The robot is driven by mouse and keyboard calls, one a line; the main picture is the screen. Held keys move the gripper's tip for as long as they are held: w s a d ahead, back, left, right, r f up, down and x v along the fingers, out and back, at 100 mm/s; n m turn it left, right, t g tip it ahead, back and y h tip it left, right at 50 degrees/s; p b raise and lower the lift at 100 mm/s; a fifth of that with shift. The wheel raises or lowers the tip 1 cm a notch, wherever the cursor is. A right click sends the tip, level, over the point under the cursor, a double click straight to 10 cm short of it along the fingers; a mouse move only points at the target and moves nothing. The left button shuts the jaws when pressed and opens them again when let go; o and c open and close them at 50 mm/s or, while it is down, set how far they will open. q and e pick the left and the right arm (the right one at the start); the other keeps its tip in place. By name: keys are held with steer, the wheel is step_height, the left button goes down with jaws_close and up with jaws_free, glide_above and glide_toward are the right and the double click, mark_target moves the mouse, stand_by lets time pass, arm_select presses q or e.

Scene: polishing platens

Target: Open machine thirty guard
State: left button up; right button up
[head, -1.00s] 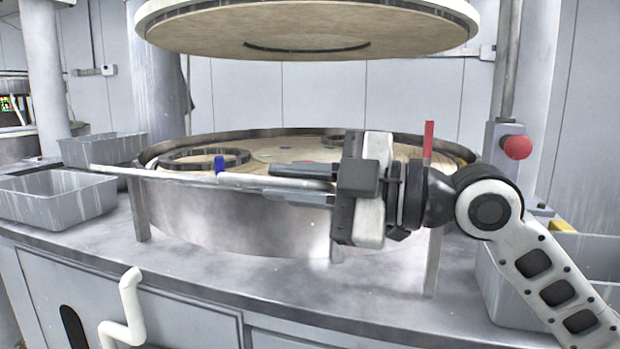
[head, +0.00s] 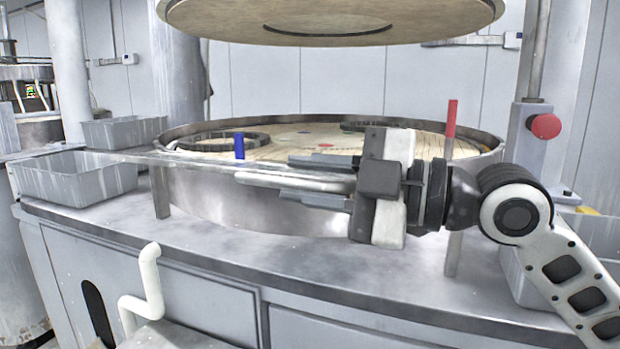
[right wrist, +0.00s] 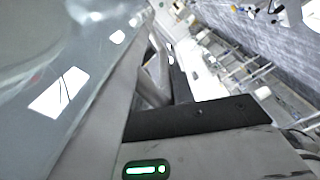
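A clear guard panel shows faintly in front of the round polishing basin; its thin pale edge (head: 190,160) runs across the basin front. A short white bar (head: 290,181), which looks like its handle, lies roughly level at the basin front. My right gripper (head: 318,181) points left from the right side, its two dark fingers apart, one above and one below the bar. I cannot tell whether either finger touches it. The right wrist view shows a glossy, glassy surface (right wrist: 60,95) with reflections; the fingertips are not clear there. My left gripper is out of view.
The metal basin (head: 225,205) has a blue peg (head: 239,146) and a red peg (head: 450,130). A round upper platen (head: 330,35) hangs above. Grey bins (head: 75,180) stand left. A red stop button (head: 546,126) is on the right post. A bent white pipe (head: 150,285) rises in front.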

steer(key=shift+o, duration=0.5)
